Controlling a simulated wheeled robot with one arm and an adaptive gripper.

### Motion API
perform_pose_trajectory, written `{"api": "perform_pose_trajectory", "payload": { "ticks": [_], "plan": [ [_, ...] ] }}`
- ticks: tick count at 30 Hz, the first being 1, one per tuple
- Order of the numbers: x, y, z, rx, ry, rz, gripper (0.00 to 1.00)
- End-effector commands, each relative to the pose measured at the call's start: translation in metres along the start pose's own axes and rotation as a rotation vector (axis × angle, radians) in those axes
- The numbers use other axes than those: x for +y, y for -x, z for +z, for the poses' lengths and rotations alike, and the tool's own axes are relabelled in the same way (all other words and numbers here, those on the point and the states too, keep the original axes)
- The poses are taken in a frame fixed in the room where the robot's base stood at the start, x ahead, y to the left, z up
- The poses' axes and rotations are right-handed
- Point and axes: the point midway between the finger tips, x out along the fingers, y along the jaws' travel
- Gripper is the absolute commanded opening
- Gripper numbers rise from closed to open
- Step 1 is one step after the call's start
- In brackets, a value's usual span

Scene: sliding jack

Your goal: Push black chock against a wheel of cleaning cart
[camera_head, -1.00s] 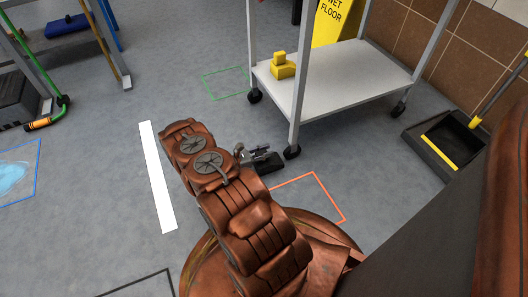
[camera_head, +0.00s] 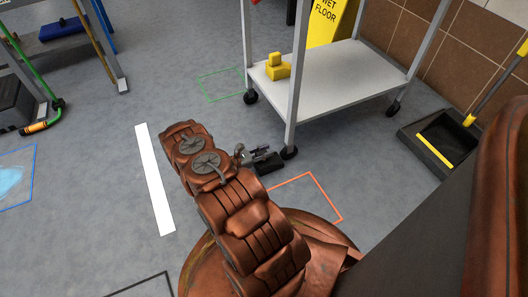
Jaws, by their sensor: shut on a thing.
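The cleaning cart (camera_head: 330,85) stands at the upper middle on small black wheels. Its near wheel (camera_head: 289,153) is just to the right of the black chock (camera_head: 268,163). The chock lies on the floor, partly hidden by my gripper (camera_head: 256,153). My gripper is low at the chock's left end and is shut on it. The chock's right end is very close to the near wheel; I cannot tell whether they touch. Another cart wheel (camera_head: 250,97) is farther back on the left, and one (camera_head: 393,108) is at the right.
A yellow block (camera_head: 277,67) sits on the cart's lower shelf, with a yellow wet floor sign (camera_head: 331,22) behind. An orange floor outline (camera_head: 310,195) is in front of the cart. A black dustpan (camera_head: 440,143) lies right. The floor left of my arm is clear around a white strip (camera_head: 154,180).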

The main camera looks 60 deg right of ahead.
Motion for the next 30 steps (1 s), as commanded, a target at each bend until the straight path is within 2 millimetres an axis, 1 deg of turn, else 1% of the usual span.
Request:
{"api": "perform_pose_trajectory", "payload": {
  "ticks": [9, 30],
  "plan": [
    [0.0003, -0.0051, 0.0005, -0.001, -0.001, 0.0, 0.0],
    [0.0003, -0.0078, 0.0007, -0.001, -0.002, -0.001, 0.0]
  ]
}}
